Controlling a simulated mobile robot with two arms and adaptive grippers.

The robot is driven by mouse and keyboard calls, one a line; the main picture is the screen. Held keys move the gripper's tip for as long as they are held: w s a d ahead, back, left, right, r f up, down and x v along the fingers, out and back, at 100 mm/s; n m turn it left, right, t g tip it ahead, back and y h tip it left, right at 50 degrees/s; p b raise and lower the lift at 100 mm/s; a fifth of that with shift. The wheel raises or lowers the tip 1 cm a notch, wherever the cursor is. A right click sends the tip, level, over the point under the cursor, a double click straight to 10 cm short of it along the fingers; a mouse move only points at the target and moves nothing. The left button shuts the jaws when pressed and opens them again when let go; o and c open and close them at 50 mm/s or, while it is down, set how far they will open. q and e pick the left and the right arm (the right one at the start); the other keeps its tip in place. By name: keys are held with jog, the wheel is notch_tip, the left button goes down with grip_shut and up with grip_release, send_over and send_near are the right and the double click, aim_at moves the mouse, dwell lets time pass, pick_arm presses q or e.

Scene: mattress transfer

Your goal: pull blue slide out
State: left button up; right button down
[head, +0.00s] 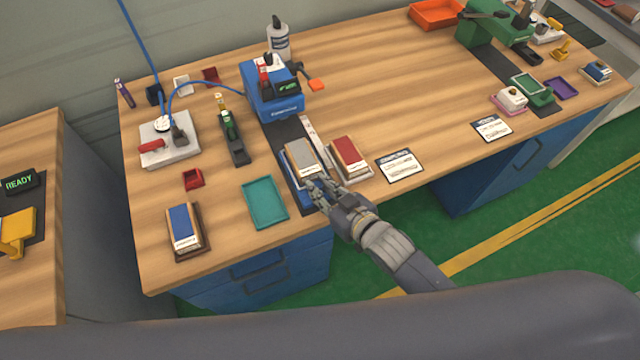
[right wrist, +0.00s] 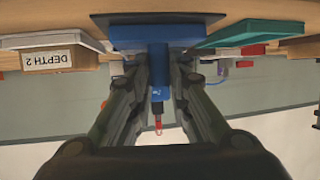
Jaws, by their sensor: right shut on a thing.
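The blue slide (head: 288,168) lies on a dark strip in front of the blue machine (head: 277,100). A grey-topped block (head: 302,153) with a white label sits on the slide. My right gripper (head: 322,192) is at the slide's near end. In the right wrist view, my right gripper (right wrist: 160,95) is shut on the slide's blue stem (right wrist: 158,62), with a finger on each side. The wider blue front (right wrist: 155,36) of the slide shows above the stem. The fingers partly hide the handle in the head view. My left gripper is not in view.
A teal tray (head: 264,202) lies left of the slide, and a red-topped block (head: 348,153) stands close on its right. A blue-topped block (head: 183,226) stands at the table's front left. A white card (head: 399,166) lies to the right. The table's middle right is clear.

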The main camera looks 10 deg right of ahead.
jog(key=shift+s+f, duration=0.1)
jog(key=shift+f, duration=0.05)
jog(key=c, duration=1.5)
grip_release()
jog(key=shift+s, duration=0.1)
jog(key=shift+s+d, duration=0.1)
jog(key=v, duration=1.2)
